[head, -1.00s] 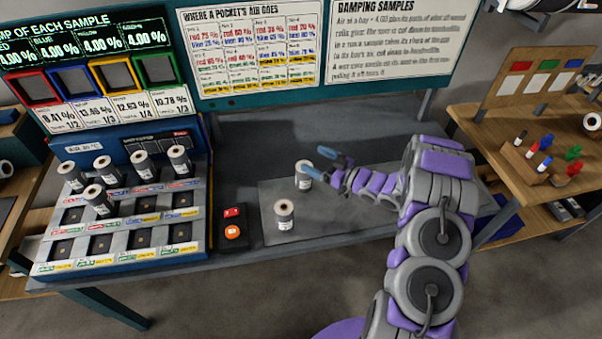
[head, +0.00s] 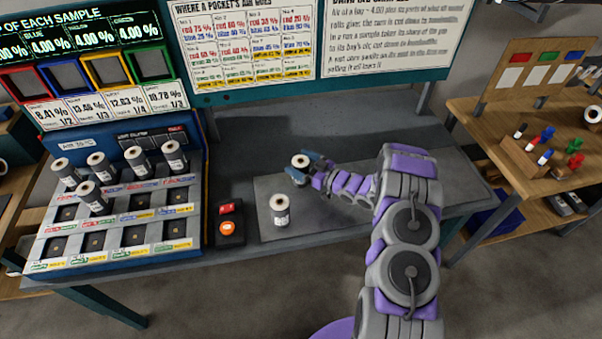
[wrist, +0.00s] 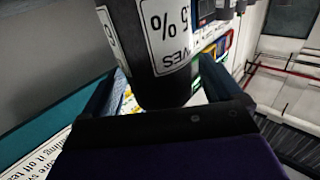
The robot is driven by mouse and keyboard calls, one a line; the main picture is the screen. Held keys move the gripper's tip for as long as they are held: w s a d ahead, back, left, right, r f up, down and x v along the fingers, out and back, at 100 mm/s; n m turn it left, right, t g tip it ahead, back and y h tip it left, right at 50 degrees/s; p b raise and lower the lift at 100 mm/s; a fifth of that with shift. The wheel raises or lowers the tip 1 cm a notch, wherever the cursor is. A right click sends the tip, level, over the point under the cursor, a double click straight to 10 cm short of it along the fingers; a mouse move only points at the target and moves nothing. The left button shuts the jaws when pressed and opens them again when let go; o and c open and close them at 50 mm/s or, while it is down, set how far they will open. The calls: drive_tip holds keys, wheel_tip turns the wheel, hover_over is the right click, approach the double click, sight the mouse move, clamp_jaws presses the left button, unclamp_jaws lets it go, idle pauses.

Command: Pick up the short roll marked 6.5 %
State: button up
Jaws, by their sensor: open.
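A short grey roll (head: 300,161) with a pale top and brown core stands on the grey mat, towards its back edge. My gripper (head: 303,171) is open, with its blue fingers on both sides of this roll. In the wrist view the dark roll (wrist: 158,78) stands between the open fingers, and I cannot tell whether they touch it. Its white label shows a "%" and part of a figure, cut off by the frame edge. A second roll (head: 280,211) with a white label stands upright nearer the front of the mat; its print is too small to read.
A rack (head: 118,215) at the left holds several similar rolls in its back pockets, with empty pockets in front. A control box (head: 230,226) with red and orange buttons stands between rack and mat. A side table (head: 530,140) with small coloured items is at the right.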

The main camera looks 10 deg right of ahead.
drive_tip(key=shift+x, duration=0.8)
drive_tip(key=shift+w+a, duration=0.1)
drive_tip(key=shift+a, duration=0.15)
drive_tip(key=c, duration=1.2)
